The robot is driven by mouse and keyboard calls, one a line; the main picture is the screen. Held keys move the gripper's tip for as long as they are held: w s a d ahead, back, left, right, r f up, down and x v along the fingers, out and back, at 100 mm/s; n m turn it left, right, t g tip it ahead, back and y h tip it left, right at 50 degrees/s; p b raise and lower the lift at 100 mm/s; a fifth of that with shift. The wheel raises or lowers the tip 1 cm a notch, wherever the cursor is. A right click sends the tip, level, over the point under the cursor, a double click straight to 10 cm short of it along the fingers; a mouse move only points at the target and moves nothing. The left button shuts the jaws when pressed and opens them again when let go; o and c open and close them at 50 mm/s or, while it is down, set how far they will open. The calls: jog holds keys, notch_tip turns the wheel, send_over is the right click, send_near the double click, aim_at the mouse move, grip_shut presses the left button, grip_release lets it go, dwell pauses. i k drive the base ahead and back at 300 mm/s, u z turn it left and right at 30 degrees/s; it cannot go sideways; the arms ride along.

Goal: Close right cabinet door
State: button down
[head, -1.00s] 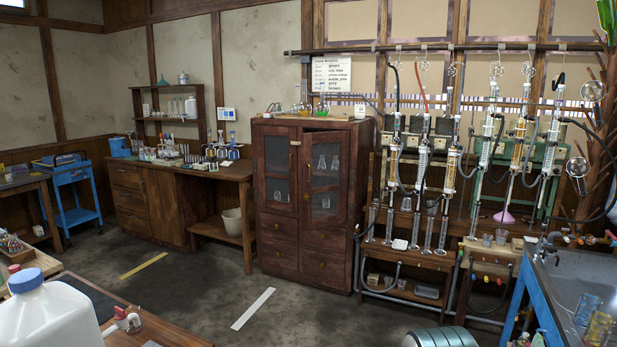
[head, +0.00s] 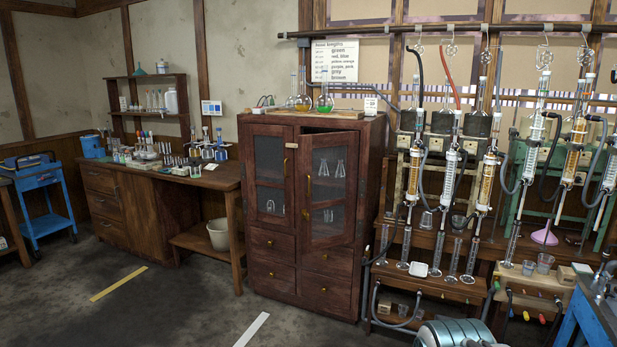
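The reddish-brown wooden cabinet (head: 377,170) stands against the back wall in the middle of the head view. Its right door (head: 330,232) has a dark glass pane and a brass handle at its left edge. This door stands ajar, swung a little outward, with a dark gap along its top. Glass flasks show through its pane. The left door (head: 270,226) looks shut. Drawers with small round knobs sit below both doors and look closed.
Open dark floor (head: 180,310) lies before the cabinet, with a yellow strip (head: 118,283) and a white strip (head: 252,330). Flasks (head: 325,103) stand on the cabinet top. A glassware rack is close on its right, a metal cylinder (head: 455,333) lies at lower right, and a wooden desk (head: 150,205) stands left.

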aim_at(306, 144)
jog(key=u, duration=0.15)
jog(key=i, duration=2.65)
jog(key=u, duration=0.25)
